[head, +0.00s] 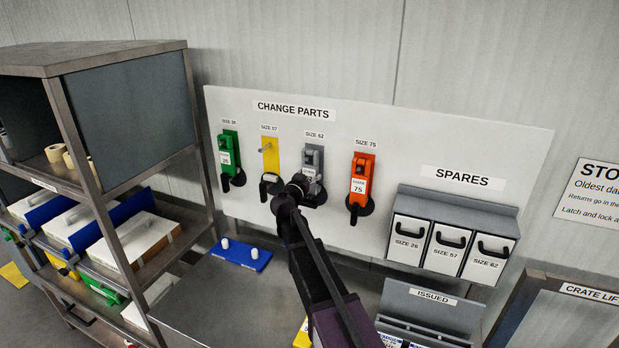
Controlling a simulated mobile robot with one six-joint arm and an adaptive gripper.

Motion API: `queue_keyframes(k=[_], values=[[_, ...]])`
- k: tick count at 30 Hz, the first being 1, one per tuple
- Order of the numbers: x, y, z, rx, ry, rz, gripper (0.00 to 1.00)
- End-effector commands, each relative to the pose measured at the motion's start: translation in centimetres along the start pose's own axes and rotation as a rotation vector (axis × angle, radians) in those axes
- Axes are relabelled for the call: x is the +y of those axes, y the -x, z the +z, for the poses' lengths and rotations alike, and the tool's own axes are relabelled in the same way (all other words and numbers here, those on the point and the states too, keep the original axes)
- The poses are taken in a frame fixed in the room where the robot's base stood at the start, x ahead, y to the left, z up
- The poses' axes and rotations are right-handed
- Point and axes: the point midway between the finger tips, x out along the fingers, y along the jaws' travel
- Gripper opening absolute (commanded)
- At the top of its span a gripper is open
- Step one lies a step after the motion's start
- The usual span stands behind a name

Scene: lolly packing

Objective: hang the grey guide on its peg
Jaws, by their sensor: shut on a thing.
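The grey guide (314,160) is at the SIZE 62 place on the CHANGE PARTS board (340,115), upright, with a white label partly hidden. My gripper (300,186) is at the guide's lower part, shut on it. My gripper and arm come up from below and cover the guide's lower left side. The peg behind the guide is hidden, so I cannot tell whether the guide is seated on it or just in front of it.
A green guide (229,154) and an orange guide (361,178) hang on either side. The SIZE 57 place (269,153) shows a yellow backing with no guide. A blue piece (241,254) lies on the bench (215,300). Spares bins (445,245) are right, shelves (125,65) left.

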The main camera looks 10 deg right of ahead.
Motion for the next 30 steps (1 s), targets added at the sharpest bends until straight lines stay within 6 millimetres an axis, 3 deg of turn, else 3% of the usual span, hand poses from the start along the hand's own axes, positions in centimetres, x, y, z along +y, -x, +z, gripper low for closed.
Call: queue_keyframes(k=[13, 14, 15, 16, 30], values=[[0.03, -0.01, -0.02, 0.0, 0.0, 0.0, 0.21], [0.03, -0.01, -0.02, 0.0, 0.0, 0.0, 0.85], [0.03, -0.01, -0.02, 0.0, 0.0, 0.001, 0.97], [0.03, -0.01, -0.02, 0.0, 0.0, 0.001, 1.0], [0.05, 0.12, 0.0, 0.0, 0.0, 0.001, 1.0]])
